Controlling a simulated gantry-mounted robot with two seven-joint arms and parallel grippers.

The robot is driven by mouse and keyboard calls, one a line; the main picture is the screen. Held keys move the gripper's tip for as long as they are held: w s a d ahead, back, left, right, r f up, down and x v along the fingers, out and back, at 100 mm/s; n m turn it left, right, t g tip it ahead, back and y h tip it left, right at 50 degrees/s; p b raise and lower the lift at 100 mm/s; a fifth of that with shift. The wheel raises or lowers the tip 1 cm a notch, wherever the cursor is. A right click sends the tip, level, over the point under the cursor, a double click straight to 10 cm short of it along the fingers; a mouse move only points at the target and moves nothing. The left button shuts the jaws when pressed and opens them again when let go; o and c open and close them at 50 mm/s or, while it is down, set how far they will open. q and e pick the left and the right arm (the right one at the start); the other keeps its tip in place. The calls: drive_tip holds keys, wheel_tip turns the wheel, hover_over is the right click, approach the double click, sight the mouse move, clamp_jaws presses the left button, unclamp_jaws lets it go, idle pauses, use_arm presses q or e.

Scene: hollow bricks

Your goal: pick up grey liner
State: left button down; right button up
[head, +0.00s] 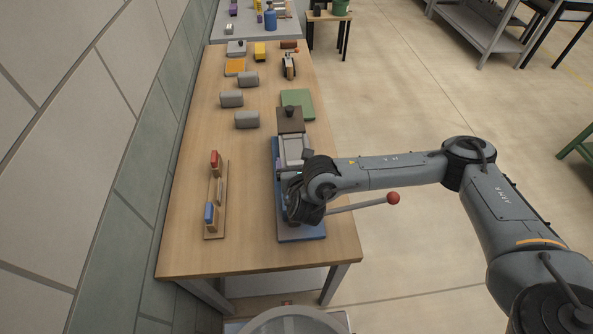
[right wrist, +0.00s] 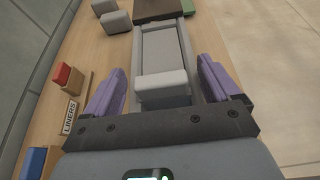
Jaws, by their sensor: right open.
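A light grey block (right wrist: 165,88), which looks like the grey liner, sits at the near end of a grey trough (right wrist: 165,45) in the right wrist view. My right gripper (right wrist: 162,70) is open, with its purple fingers on either side of the block. A gap shows beside each finger, so I see no grip on it. In the head view my right wrist (head: 312,188) is over the blue-based press (head: 302,233) and hides most of the block. The liner rack (head: 215,225) holds a red liner (head: 214,162) and a blue liner (head: 209,214). My left gripper is out of view.
Several grey bricks (head: 246,119) lie on the table further back. A dark block with a knob (head: 290,121) and a green plate (head: 298,103) are beyond the trough. A red-knobbed lever (head: 393,198) sticks out to the right.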

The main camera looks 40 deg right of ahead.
drive_tip(key=shift+w+d+f, duration=0.1)
drive_tip(key=shift+w+d, duration=0.05)
drive_tip(key=c, duration=1.1)
